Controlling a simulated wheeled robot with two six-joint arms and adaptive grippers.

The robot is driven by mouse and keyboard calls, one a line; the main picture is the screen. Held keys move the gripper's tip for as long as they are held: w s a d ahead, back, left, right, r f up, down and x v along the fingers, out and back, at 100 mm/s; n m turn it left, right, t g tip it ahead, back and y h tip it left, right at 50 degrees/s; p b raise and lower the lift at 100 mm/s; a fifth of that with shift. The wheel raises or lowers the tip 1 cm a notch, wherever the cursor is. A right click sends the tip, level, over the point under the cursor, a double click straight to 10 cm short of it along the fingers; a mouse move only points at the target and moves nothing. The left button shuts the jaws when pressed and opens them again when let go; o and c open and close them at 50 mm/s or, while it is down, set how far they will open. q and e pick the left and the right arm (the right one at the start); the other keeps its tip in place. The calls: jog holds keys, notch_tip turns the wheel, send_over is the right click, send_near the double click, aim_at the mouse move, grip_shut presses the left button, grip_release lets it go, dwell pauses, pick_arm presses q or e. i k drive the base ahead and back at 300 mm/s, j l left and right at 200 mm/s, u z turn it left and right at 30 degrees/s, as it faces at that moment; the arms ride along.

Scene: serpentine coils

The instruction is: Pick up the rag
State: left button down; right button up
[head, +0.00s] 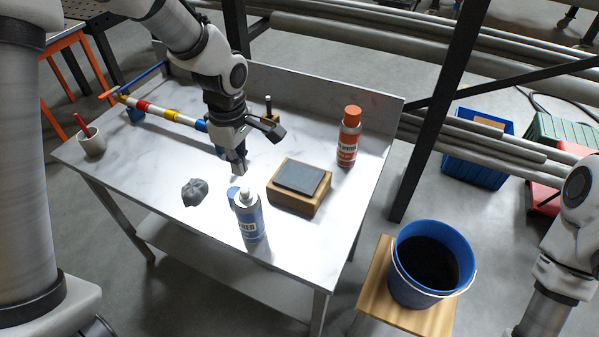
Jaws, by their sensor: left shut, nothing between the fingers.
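A crumpled dark grey rag (195,192) lies on the white marbled table (130,178), left of the blue spray can. My left gripper (239,168) points down over the table, up and to the right of the rag and apart from it. It is shut with nothing in it. My right arm shows at the right edge, but its gripper is out of the picture.
A blue can (250,218) with a blue cap beside it, a wooden block with a dark pad (300,187) and an orange-red can (348,138) stand on the table. A cup (92,144) is at left, a banded rod (160,110) behind. A blue bucket (408,291) stands right.

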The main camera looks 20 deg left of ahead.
aim_at(193, 193)
jog(key=u, duration=1.45)
jog(key=i+l+z, duration=0.15)
jog(key=z, duration=0.3)
jog(key=i+z, duration=0.2)
jog(key=z, duration=0.2)
